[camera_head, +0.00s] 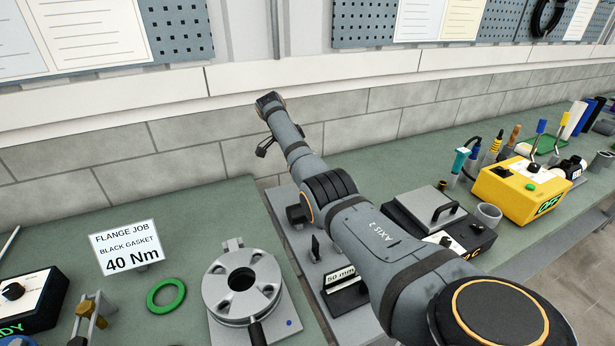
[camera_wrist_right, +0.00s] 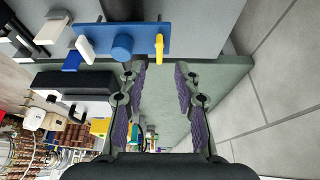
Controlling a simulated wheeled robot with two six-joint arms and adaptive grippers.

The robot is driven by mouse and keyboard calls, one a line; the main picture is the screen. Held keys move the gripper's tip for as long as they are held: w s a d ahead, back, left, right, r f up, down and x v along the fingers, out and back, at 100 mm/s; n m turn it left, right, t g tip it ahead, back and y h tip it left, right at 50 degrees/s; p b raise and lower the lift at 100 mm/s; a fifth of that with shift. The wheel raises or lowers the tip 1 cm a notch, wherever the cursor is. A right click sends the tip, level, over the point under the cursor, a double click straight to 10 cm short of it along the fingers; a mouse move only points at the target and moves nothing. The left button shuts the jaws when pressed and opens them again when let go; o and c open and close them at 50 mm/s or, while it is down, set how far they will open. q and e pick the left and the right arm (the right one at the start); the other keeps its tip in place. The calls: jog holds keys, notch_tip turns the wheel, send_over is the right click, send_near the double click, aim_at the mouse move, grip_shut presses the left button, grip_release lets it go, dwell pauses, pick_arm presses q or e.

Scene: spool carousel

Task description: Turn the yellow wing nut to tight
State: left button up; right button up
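In the right wrist view a small yellow piece, which looks like the yellow wing nut (camera_wrist_right: 159,47), stands at the end of a blue bar (camera_wrist_right: 190,38). A round blue knob (camera_wrist_right: 122,46) and a white tab (camera_wrist_right: 85,48) sit along the same bar. My right gripper (camera_wrist_right: 160,72) is open and empty, its two fingers apart just below the wing nut in the picture and not touching it. I cannot make out the wing nut in the head view. My left gripper is not in view.
In the head view my arm crosses the middle. A slotted flange (camera_head: 242,286), green ring (camera_head: 166,296) and "40 Nm" sign (camera_head: 126,247) are on the left bench. A yellow box (camera_head: 522,183) and tools stand at right.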

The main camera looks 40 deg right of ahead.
jog(key=v, duration=0.5)
jog(key=shift+a+r, duration=0.15)
jog(key=shift+r, duration=0.25)
